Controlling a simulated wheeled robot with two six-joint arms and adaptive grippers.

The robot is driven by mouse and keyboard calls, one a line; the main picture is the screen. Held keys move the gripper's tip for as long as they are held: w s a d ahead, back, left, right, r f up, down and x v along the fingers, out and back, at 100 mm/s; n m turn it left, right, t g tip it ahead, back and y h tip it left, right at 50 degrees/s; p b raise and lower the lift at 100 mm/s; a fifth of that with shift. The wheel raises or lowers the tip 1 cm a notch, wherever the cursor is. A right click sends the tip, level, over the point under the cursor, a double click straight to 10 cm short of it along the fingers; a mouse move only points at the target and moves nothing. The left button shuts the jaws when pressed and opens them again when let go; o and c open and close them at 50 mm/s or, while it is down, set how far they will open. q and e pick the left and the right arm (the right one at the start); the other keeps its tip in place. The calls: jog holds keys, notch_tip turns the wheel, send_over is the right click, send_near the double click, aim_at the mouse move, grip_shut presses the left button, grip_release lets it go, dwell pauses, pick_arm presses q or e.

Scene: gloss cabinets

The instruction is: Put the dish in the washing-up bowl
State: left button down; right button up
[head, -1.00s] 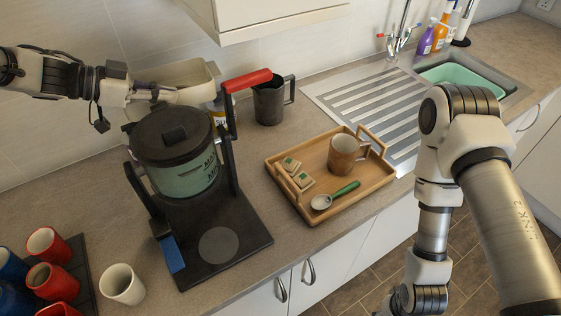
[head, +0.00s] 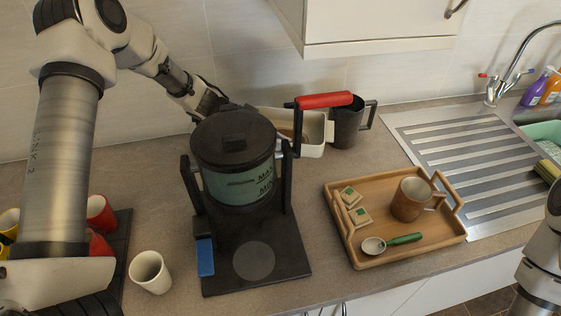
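The dish (head: 315,130) is cream and deep-sided. It is at the back, behind the coffee maker, whose jug and red handle hide part of it. My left gripper (head: 220,104) reaches in behind the coffee maker at the dish's left side. Its fingertips are hidden, but the dish has moved along with it, so it appears shut on the dish. I cannot tell how high the dish is above the worktop. The green washing-up bowl (head: 546,131) sits in the sink at the right edge, partly cut off. My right gripper is out of view.
The coffee maker (head: 235,165) stands mid-worktop. A dark jug (head: 347,122) is close to the dish's right. A wooden tray (head: 385,252) holds a mug, spoon and packets. The ribbed drainer (head: 450,150) is clear; a tap (head: 497,90) stands behind it. A wall cupboard (head: 380,25) overhangs.

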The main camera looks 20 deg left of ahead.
pick_arm(q)
jog(key=f, duration=0.7)
jog(key=shift+s+a+f+p, duration=0.15)
jog(key=shift+s+f+p, duration=0.05)
jog(key=shift+f+p, duration=0.1)
jog(key=c, duration=1.3)
grip_release()
jog(key=shift+f, duration=0.1)
